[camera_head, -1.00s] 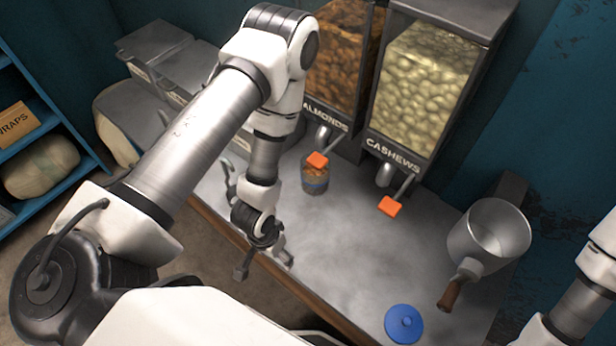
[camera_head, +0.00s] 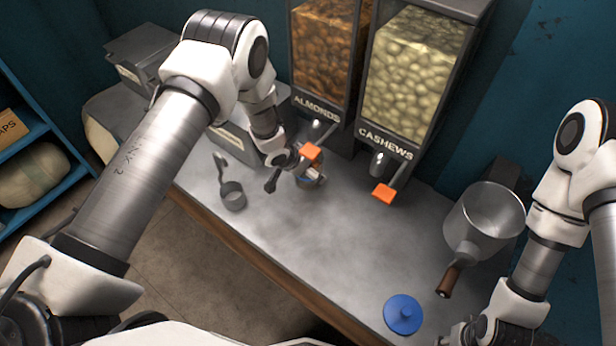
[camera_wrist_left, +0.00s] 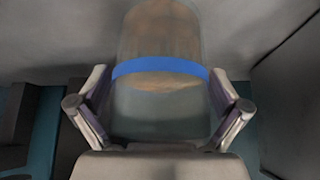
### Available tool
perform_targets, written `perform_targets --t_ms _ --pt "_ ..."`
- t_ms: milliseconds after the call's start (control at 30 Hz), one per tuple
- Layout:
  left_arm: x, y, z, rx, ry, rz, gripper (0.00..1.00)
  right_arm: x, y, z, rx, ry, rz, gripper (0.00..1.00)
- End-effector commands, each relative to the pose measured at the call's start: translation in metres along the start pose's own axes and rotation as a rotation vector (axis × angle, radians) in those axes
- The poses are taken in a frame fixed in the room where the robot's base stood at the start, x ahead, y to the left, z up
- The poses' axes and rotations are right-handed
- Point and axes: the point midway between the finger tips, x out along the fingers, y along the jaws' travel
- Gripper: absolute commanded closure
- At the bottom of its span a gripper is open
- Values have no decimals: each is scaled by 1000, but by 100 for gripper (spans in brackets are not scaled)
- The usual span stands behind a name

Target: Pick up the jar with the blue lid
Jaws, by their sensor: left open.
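A clear jar (camera_head: 309,184) with brown contents stands on the counter under the almonds spout, mostly hidden by my gripper in the head view. In the left wrist view the jar (camera_wrist_left: 160,110) has a blue band and sits between the spread fingers of my left gripper (camera_wrist_left: 160,118). My left gripper (camera_head: 294,172) is open around the jar; I cannot tell whether a finger touches it.
The almonds dispenser (camera_head: 322,58) and cashews dispenser (camera_head: 412,80) stand behind, with orange levers low over the counter. A metal scoop (camera_head: 232,194) lies left of my gripper. The counter's middle (camera_head: 330,240) is clear.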

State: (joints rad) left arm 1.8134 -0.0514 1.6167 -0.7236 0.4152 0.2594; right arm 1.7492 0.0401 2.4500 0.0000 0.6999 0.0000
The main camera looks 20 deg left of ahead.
Motion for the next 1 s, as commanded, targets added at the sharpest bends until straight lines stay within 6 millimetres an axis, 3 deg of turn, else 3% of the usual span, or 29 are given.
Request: perform_targets --t_ms 133,167,300,333,433,467,733,1000 --pt "-2 0 -1 0 0 0 0 -2 0 0 0 1 0 60" --pt "-2 0 -1 0 0 0 7 -2 0 0 0 1 0 60" --pt "-2 0 -1 0 0 0 57 -2 0 0 0 1 0 60" --pt "-2 0 -1 -1 0 0 62 -2 0 0 0 1 0 60" --pt "-2 0 0 -1 -1 0 62 -2 0 0 0 1 0 60" --pt "-2 0 -1 0 0 0 69 -2 0 0 0 1 0 60" --pt "-5 0 -2 0 -1 0 70 -5 0 0 0 1 0 60" --pt "-35 0 -23 0 1 -1 70 -35 0 0 0 1 0 60"
